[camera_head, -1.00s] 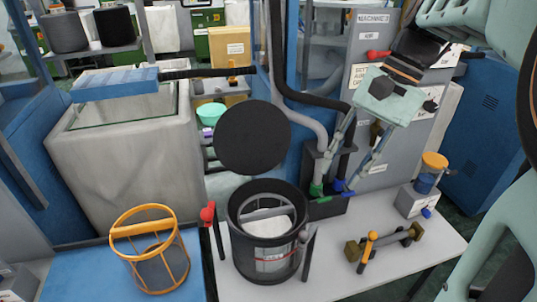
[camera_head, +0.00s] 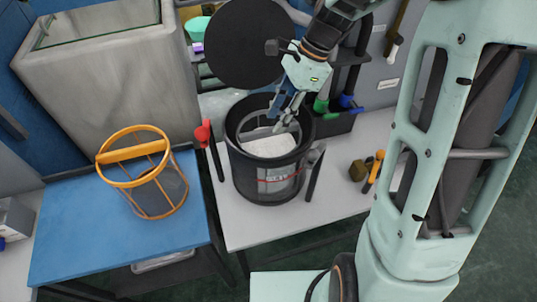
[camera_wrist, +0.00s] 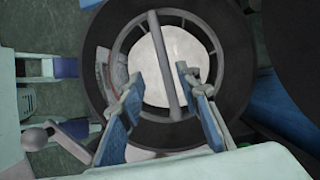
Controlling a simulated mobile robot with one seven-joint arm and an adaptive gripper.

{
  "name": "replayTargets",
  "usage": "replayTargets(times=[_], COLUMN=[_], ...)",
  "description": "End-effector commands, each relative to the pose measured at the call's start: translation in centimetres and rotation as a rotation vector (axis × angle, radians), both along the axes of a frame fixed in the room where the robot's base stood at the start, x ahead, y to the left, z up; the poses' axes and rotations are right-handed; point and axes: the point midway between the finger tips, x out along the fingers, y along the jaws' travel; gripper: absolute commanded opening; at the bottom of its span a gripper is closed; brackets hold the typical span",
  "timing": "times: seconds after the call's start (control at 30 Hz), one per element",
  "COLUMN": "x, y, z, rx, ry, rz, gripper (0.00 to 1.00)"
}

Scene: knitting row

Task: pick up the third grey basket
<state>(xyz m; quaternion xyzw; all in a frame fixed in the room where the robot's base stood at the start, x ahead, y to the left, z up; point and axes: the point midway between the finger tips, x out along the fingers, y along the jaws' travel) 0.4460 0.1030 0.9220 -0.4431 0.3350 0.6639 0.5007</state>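One grey basket (camera_wrist: 167,66) sits inside a dark round pot (camera_head: 268,182), its rim and straight bar handle seen from above in the wrist view. White material (camera_head: 270,146) fills its middle. No other grey basket shows, so I cannot tell its number. My gripper (camera_head: 287,117) points down into the pot's mouth. In the wrist view its two blue-padded fingers (camera_wrist: 166,112) are apart, one on each side of the bar handle's line. They hold nothing, and I cannot tell whether they touch the handle. In the head view my gripper partly hides the basket.
The pot's black round lid (camera_head: 250,45) stands open behind it. A red-knobbed lever (camera_head: 203,134) is left of the pot on the white table (camera_head: 240,228). An orange basket (camera_head: 150,178) stands on the blue table (camera_head: 75,225). A dark bin with green and blue handles (camera_head: 335,122) is behind right.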

Motion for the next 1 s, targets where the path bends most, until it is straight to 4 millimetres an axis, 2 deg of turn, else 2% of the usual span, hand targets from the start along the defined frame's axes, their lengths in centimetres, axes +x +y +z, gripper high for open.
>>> replayTargets(times=[0.17,0.5,0.8,1.0], x=[-0.1,0.0,0.0,0.1], y=[0.5,2.2,2.3,2.3], z=[-1.3,-5.6,-5.9,-5.9], rx=[0.001,0.0,0.0,-0.001], ry=[0.001,0.002,-0.001,-0.001], rz=[0.001,0.003,0.003,0.002], gripper=[0.31,0.31,0.31,0.09])
